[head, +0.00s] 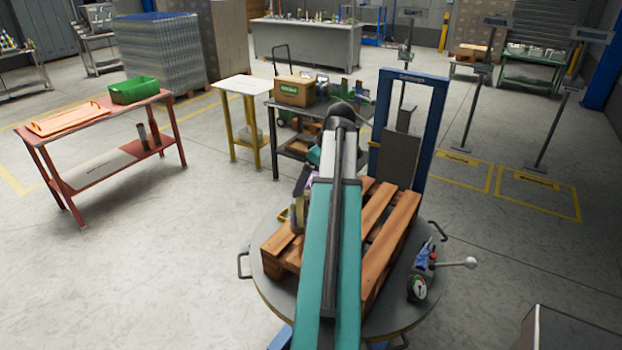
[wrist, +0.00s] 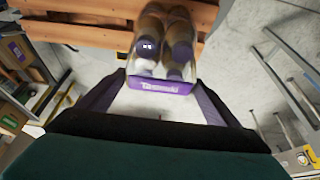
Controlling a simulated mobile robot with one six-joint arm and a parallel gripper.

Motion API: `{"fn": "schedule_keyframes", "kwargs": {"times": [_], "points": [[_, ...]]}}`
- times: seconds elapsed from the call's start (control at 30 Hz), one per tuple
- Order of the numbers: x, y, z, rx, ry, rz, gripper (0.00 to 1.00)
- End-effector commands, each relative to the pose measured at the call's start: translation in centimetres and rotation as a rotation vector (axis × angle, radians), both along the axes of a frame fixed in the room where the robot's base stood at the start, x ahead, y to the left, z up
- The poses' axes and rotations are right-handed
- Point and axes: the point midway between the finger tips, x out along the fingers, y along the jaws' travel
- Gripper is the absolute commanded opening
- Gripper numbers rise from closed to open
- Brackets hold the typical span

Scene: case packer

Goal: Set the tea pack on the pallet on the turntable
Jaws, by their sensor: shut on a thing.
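The tea pack (wrist: 162,86) is a clear-wrapped group of brown bottles with dark caps and a purple printed band. My gripper (wrist: 160,77) is shut on it, one finger on each side, in the wrist view. In the head view the pack (head: 297,215) shows partly at the left of my arm, over the left part of the pallet. The wooden pallet (head: 393,232) lies on the round grey turntable (head: 262,288); its slats (wrist: 85,35) also show beyond the pack in the wrist view. I cannot tell whether the pack touches the slats. My arm hides the pallet's middle.
A blue frame (head: 385,90) stands behind the turntable. A dark table (head: 262,135) with a cardboard box (head: 294,92) is behind the pallet. A gauge and lever (head: 418,288) sit at the turntable's right edge. The pallet's right slats look bare.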

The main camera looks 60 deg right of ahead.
Motion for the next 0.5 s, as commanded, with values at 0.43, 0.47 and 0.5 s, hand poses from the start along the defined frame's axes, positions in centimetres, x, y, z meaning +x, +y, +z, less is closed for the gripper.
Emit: {"fn": "schedule_keyframes", "kwargs": {"times": [0.43,0.47,0.5], "points": [[0.3,-1.4,-0.2,-0.001,-0.002,0.000,0.49],[0.2,-1.3,-0.4,0.000,-0.002,0.000,0.49],[0.2,-1.3,-0.6,0.000,-0.002,0.000,0.49]]}}
